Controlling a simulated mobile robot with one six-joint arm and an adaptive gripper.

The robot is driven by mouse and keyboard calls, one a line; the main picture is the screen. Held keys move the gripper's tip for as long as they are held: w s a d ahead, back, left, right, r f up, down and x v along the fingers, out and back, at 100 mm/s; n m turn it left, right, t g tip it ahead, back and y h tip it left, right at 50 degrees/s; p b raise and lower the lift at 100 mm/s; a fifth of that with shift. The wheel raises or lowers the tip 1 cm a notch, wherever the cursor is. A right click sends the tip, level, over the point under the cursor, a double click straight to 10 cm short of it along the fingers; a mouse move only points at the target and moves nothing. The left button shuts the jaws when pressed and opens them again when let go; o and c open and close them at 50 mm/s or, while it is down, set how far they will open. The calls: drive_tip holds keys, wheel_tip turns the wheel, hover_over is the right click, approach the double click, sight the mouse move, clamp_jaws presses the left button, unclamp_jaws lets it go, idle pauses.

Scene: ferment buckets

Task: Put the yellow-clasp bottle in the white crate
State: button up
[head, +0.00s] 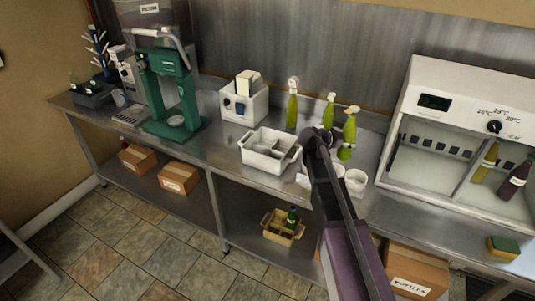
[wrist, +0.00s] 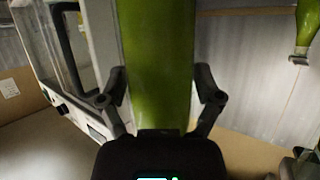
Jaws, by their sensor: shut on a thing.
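My gripper (head: 333,143) is shut on a green bottle (wrist: 158,65), which fills the middle of the wrist view between the two fingers. In the head view this looks like the rightmost green bottle (head: 349,132), with a pale yellowish top; its clasp colour is hard to make out. It is close to the counter; whether it touches is unclear. The white crate (head: 258,161) stands on the counter to the left of my gripper, with dividers inside and no bottle visible in it. My arm hides part of the counter.
Two other green bottles (head: 292,110) (head: 328,113) stand behind, near the wall. A white bin (head: 236,108) with items is behind the crate. White cups (head: 356,182) sit near my gripper. A white cabinet (head: 420,75) stands right, a green machine (head: 172,90) left.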

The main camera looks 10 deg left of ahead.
drive_tip(key=shift+w+a, duration=0.15)
drive_tip(key=shift+w, duration=0.25)
drive_tip(key=shift+a+r, duration=0.1)
